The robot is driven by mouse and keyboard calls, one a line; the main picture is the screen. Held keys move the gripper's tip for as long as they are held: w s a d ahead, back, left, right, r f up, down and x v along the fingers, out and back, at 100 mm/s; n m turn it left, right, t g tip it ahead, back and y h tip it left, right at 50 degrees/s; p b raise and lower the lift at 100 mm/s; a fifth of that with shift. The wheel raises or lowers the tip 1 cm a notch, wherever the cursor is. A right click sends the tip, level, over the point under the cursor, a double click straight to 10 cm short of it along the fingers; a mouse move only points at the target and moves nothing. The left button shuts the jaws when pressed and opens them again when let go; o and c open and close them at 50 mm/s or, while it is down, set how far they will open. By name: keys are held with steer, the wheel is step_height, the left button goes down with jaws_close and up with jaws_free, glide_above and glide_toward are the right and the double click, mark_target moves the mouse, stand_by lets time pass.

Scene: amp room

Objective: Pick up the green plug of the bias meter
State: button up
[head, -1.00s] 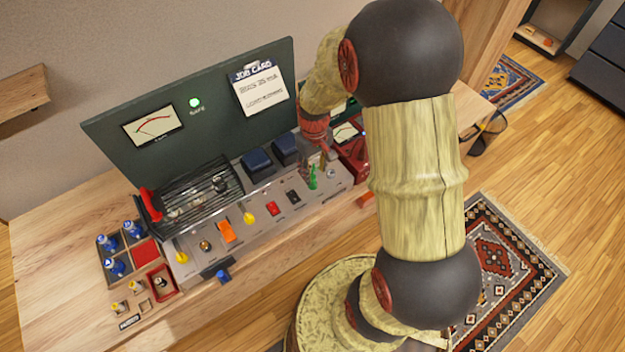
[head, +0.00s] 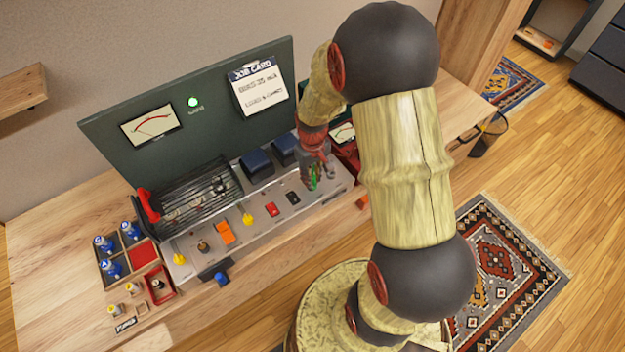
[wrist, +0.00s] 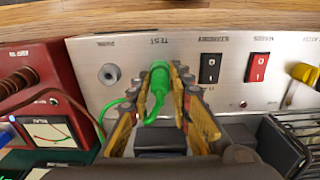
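The green plug (wrist: 159,76) stands in the socket marked TEST on the metal panel (wrist: 205,50) in the wrist view. Its green cable loops left toward the red-cased bias meter (wrist: 62,86). My gripper (wrist: 160,72) has one finger on each side of the plug, with the fingertips close to it. The fingers look open, with narrow gaps to the plug. In the head view my gripper (head: 316,170) is low over the panel's right part, and a bit of the green plug (head: 314,180) shows between its fingers. The meter (head: 346,150) is partly hidden behind my arm.
A black switch (wrist: 210,68) and a red switch (wrist: 257,67) are right of the plug, then a yellow knob (wrist: 303,72). An empty socket (wrist: 109,74) is to the left. Dark transformer blocks (head: 257,165) and a wire cage (head: 190,198) stand behind the panel.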

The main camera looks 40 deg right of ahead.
jaws_close()
steer(key=shift+r, duration=0.1)
